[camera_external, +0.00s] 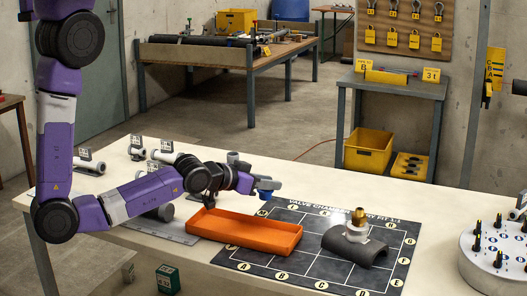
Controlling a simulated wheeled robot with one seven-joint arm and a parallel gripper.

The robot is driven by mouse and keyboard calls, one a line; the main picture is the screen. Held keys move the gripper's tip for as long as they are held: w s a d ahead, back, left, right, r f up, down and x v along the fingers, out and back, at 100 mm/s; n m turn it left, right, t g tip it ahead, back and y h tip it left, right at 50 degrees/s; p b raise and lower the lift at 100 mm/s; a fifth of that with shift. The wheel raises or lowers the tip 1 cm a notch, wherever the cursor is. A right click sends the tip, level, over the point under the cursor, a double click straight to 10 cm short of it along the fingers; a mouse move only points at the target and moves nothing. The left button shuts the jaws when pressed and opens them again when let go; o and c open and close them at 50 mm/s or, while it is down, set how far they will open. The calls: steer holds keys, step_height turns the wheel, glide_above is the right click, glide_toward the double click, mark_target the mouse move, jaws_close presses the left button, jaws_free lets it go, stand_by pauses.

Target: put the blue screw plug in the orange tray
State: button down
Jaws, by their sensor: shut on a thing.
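My gripper (257,188) is at the end of the purple arm, above the table and just behind the orange tray. It is shut on the blue screw plug (266,185), of which a small blue part shows at the fingertips. The orange tray (245,231) is a shallow, long tray that looks empty. It lies partly on the dark lettered mat (300,265). The plug is in the air, up and to the right of the tray's middle, near its far right end. The exact height is hard to tell.
A grey pipe saddle with a brass fitting (357,240) stands on the mat, right of the tray. A round white rack (495,260) with several dark pegs is at the right edge. White fittings (137,148) stand at the table's far left. The mat's front middle is clear.

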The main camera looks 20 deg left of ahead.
steer(key=s+a+r+p, duration=0.1)
steer(key=s+r, duration=0.5)
steer(key=s, duration=0.3)
step_height(320, 180, up, 8)
glide_above(245, 233)
steer(key=shift+m+h, duration=0.3)
step_height(245, 233, down, 20)
steer(key=shift+d+r, duration=0.1)
steer(key=shift+r, duration=0.1)
steer(key=shift+f, duration=0.1)
steer(key=c, duration=1.1)
jaws_free()
steer(key=shift+c, duration=0.2)
